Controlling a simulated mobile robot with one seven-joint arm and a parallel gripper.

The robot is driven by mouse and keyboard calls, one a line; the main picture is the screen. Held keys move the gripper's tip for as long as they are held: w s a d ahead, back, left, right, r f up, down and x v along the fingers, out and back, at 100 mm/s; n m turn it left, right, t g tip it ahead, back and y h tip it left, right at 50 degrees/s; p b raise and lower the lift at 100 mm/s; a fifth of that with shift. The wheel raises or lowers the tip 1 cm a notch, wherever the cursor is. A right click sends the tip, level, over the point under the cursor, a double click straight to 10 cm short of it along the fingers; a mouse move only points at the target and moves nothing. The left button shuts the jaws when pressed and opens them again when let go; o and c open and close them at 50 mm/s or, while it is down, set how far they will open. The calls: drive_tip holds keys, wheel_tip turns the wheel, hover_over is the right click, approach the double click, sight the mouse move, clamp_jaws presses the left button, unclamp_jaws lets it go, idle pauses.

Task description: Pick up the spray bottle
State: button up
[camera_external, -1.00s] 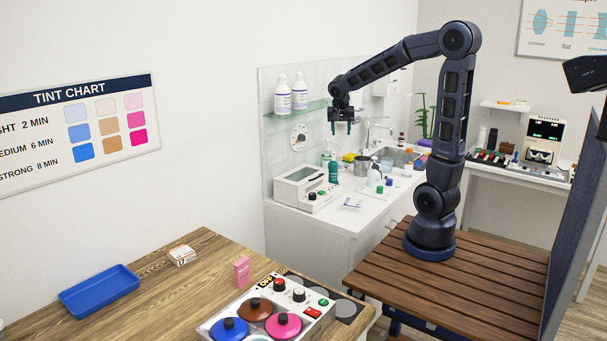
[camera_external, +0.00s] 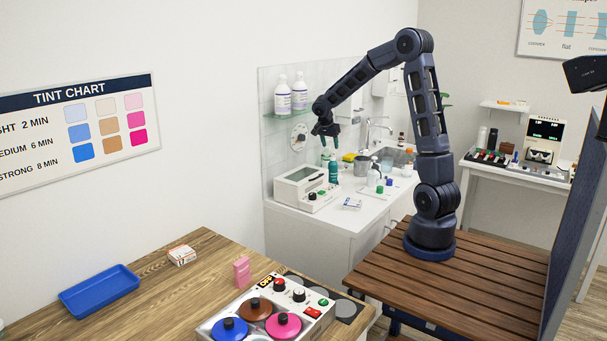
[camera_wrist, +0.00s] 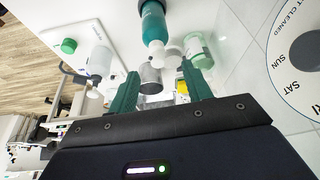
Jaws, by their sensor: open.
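My gripper (camera_external: 330,145) is open and empty, above the back counter, its green fingers pointing down. They also show in the wrist view (camera_wrist: 163,78). A teal bottle (camera_external: 333,174) stands upright just below the fingers; in the wrist view (camera_wrist: 153,22) it lies beyond the gap between them, apart from both. A pale head shows near its top, but I cannot tell whose. Beside it is a pale green bottle (camera_wrist: 197,50) with a pale label, partly behind one finger. A clear bottle (camera_wrist: 99,62) with a grey nozzle stands on the other side. Which is the spray bottle is unclear.
A white box-shaped device (camera_external: 299,187) stands left of the teal bottle. A metal beaker (camera_external: 362,167) stands to its right, near small capped bottles. A tiled wall with a round dial (camera_external: 299,136) and a shelf (camera_external: 293,112) bearing two white bottles is close behind.

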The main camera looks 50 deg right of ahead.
sight(334, 156)
drive_tip(key=x, duration=0.3)
drive_tip(key=shift+f, duration=0.15)
drive_tip(key=x, duration=0.4)
drive_tip(key=shift+s+d, duration=0.15)
drive_tip(key=shift+d, duration=0.3)
drive_tip(key=shift+d+f, duration=0.15)
drive_tip(key=shift+f, duration=0.3)
clamp_jaws()
